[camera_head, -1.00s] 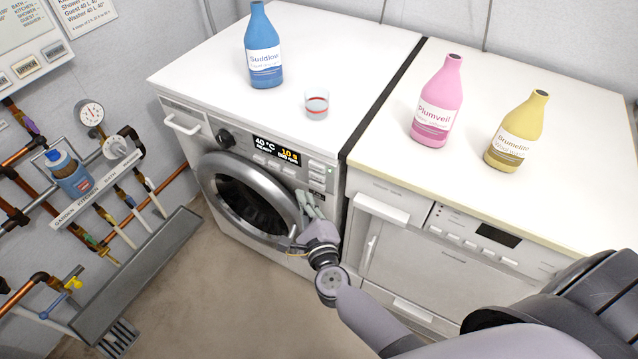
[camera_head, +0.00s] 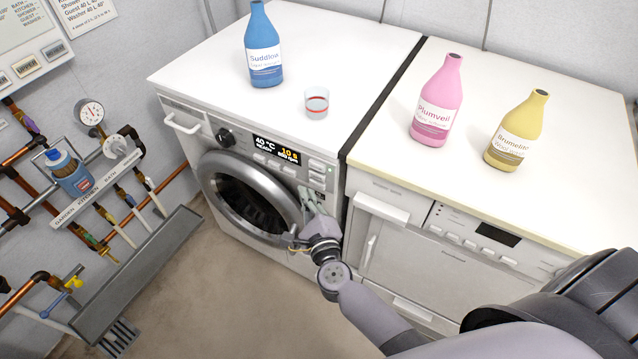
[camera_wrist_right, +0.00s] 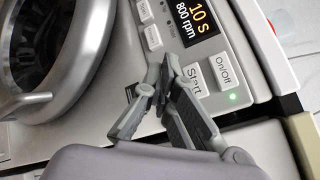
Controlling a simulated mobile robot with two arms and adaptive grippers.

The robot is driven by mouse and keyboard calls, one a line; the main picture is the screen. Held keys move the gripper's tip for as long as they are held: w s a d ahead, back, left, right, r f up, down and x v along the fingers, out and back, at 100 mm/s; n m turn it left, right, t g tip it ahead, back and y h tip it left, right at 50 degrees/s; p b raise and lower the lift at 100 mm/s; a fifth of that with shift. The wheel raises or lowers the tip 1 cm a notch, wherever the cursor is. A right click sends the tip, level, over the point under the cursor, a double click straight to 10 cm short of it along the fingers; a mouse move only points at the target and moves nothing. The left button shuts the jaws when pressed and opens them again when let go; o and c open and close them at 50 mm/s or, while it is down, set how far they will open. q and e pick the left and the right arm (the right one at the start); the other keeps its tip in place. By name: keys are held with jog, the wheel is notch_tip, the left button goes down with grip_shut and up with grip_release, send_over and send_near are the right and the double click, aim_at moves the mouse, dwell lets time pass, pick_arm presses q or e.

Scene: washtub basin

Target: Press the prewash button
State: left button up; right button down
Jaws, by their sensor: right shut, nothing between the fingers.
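The washing machine's control panel (camera_head: 238,141) has a lit display (camera_head: 277,150) with a row of small buttons (camera_head: 274,163) below it. The row's labels are too small to read, so I cannot tell which is prewash. My right gripper (camera_head: 307,193) is shut and empty, in front of the panel's lower right part. In the right wrist view its tips (camera_wrist_right: 163,72) are just left of the Start button (camera_wrist_right: 196,80), with the On/Off button (camera_wrist_right: 222,71) beyond. Whether the tips touch the panel is unclear. Two row buttons (camera_wrist_right: 152,37) lie above the tips there. My left gripper is not in view.
The round door (camera_head: 248,198) is closed, left of the gripper. A glass (camera_head: 317,103) and blue bottle (camera_head: 264,50) stand on the washer. Pink (camera_head: 437,105) and yellow (camera_head: 517,130) bottles stand on the neighbouring appliance. Floor in front is clear.

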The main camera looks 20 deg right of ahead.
jog(key=shift+w+d, duration=0.1)
jog(key=shift+d, duration=0.05)
dwell(0.5)
jog(key=shift+w+d, duration=0.15)
jog(key=shift+d, duration=0.1)
jog(key=shift+w+d, duration=0.3)
jog(key=shift+d, duration=0.05)
dwell(0.8)
jog(key=shift+s+a, duration=0.6)
jog(key=shift+a, duration=0.15)
jog(key=shift+s+a, duration=0.95)
jog(key=shift+a, duration=0.25)
jog(key=shift+s+a, duration=0.9)
jog(key=shift+a, duration=0.25)
